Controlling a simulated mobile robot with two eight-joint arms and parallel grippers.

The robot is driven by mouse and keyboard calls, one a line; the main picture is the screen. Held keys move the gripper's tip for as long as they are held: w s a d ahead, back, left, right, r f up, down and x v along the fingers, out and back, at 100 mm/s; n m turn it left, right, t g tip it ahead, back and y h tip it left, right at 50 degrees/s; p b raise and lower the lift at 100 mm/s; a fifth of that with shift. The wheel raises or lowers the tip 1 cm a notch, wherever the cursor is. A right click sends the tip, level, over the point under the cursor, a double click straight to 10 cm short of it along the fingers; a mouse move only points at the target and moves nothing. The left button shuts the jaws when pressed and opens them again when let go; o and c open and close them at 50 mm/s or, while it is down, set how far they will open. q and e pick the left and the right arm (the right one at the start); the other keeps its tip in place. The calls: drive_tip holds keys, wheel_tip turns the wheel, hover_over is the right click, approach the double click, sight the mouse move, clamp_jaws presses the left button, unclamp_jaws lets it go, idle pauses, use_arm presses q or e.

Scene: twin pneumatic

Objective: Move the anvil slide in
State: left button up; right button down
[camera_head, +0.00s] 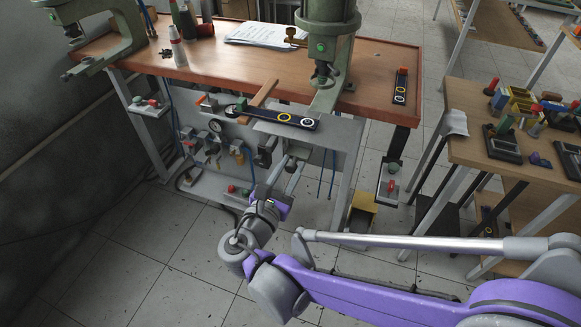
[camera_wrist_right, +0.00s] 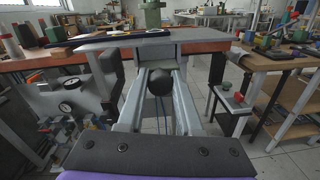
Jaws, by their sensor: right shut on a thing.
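The anvil slide (camera_head: 340,134) is a flat grey plate jutting out past the front edge of the wooden bench, below the right green press (camera_head: 328,38). A dark strip (camera_head: 275,116) with yellow and white rings lies across it. In the right wrist view the slide (camera_wrist_right: 125,38) is seen nearly edge-on, with a black ball knob (camera_wrist_right: 159,82) under its front. My right gripper (camera_wrist_right: 158,92) is shut on this knob, one grey finger on each side. In the head view my right gripper (camera_head: 288,172) is just below the slide's front edge, and the knob is hidden. My left gripper is not in view.
The bench (camera_head: 200,62) carries a glue bottle (camera_head: 178,47), papers (camera_head: 262,34) and a second dark strip (camera_head: 401,86). Valves and a gauge (camera_head: 215,125) sit on a panel below it, left of my gripper. A side table (camera_head: 470,105) with small parts stands right.

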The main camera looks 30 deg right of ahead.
idle(0.8)
drive_tip(key=x, duration=1.2)
drive_tip(key=shift+w+d, duration=0.1)
drive_tip(key=shift+w, duration=0.45)
drive_tip(key=shift+r, duration=0.1)
drive_tip(key=c, duration=0.6)
unclamp_jaws()
drive_tip(key=shift+w+d, duration=0.1)
drive_tip(key=shift+d, duration=0.05)
drive_tip(key=shift+a, duration=0.2)
